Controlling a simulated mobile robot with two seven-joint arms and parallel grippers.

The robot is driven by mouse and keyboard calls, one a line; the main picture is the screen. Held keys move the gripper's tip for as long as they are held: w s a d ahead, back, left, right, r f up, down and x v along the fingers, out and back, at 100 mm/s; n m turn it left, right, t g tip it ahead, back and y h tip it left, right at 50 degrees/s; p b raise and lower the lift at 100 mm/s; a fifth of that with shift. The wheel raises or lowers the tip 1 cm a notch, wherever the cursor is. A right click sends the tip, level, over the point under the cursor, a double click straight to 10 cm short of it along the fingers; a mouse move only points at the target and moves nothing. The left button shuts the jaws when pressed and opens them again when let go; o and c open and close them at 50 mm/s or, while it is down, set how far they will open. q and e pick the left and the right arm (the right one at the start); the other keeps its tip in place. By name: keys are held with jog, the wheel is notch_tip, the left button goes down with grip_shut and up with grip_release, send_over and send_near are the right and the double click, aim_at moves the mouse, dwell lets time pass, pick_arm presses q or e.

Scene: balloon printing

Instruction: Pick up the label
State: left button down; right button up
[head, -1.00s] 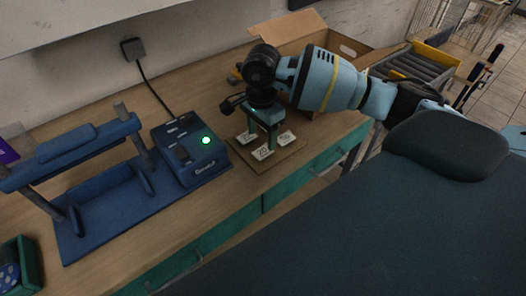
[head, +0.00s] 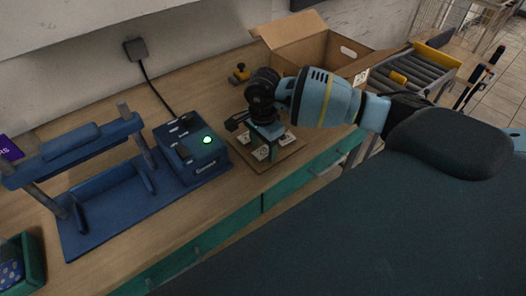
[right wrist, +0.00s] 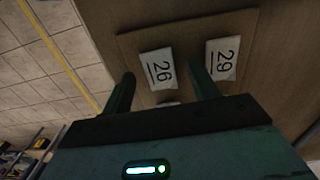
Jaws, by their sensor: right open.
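Small white labels lie on a thin brown board (right wrist: 190,38) on the table. A sliver of a third label (right wrist: 168,104) shows near the gripper body. My right gripper (right wrist: 162,76) is open and empty, its fingers on either side of label 26 in this view; the exact height above it cannot be told. In the head view, my right gripper (head: 267,149) points down over the board and partly hides the labels (head: 261,153). My left gripper is out of view.
A blue device with a green light (head: 191,150) stands left of the board, beside a blue frame stand (head: 100,203). An open cardboard box (head: 318,49) is behind my right arm. A grey roller tray (head: 411,72) lies beyond. The table's front edge is close.

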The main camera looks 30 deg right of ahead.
jog(key=shift+f, duration=0.2)
jog(key=shift+c, duration=0.3)
jog(key=c, duration=1)
